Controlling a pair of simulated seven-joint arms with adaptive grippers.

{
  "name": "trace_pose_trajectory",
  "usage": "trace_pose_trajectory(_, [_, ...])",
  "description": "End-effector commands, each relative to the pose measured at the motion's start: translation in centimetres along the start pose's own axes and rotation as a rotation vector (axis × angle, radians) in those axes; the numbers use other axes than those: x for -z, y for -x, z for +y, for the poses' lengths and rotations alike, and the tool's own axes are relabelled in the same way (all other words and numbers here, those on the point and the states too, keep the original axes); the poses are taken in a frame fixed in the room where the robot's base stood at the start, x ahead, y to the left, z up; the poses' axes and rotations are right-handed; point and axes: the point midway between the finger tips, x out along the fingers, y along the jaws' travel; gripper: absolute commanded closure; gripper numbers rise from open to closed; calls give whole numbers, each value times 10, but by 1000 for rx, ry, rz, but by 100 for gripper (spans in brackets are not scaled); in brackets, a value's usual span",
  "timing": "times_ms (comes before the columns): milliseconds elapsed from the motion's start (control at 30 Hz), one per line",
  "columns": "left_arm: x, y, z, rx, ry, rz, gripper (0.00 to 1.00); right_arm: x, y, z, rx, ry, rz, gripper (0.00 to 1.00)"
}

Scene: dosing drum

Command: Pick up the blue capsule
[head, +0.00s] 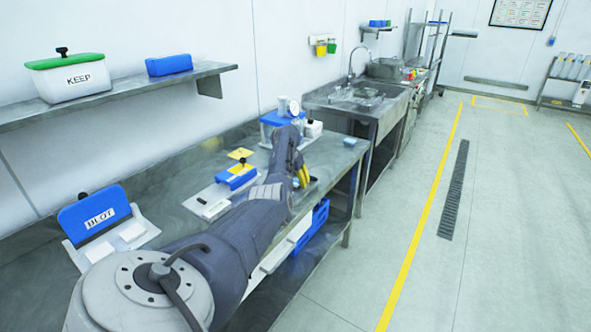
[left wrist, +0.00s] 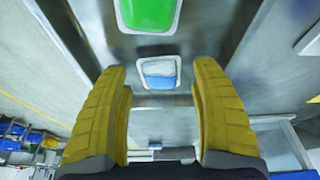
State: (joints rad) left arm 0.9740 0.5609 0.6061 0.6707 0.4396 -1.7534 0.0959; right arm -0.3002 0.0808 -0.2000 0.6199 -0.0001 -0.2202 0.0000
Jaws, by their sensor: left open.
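My left gripper (head: 303,174) shows its yellow fingers over the front edge of the steel bench in the head view. In the left wrist view the same gripper (left wrist: 160,115) is open, its two fingers wide apart with nothing between them. A small blue-and-white piece in a pale rim (left wrist: 159,74) lies beyond the fingertips, centred in the gap. It may be the blue capsule, but I cannot tell for sure. In the head view a small pale blue piece (head: 349,142) lies near the bench's far right corner, clear of the gripper. My right gripper is in neither view.
A green piece in a white rim (left wrist: 147,14) lies farther off in the left wrist view. On the bench (head: 170,190) are a blue BLOT stand (head: 93,213), a blue block with a knob (head: 237,177) and a blue-topped stand (head: 279,119). A blue crate (head: 311,228) sits below.

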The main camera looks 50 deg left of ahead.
Motion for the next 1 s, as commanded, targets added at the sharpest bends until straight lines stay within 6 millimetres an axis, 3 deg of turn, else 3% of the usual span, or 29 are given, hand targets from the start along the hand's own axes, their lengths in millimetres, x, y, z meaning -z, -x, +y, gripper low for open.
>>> trace_pose_trajectory(467, [0,-10,0,0,1,1,36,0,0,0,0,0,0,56])
trace_pose_trajectory(867, [0,-10,0,0,1,1,80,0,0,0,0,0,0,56])
trace_pose_trajectory(1000, [0,-10,0,0,1,0,81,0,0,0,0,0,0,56])
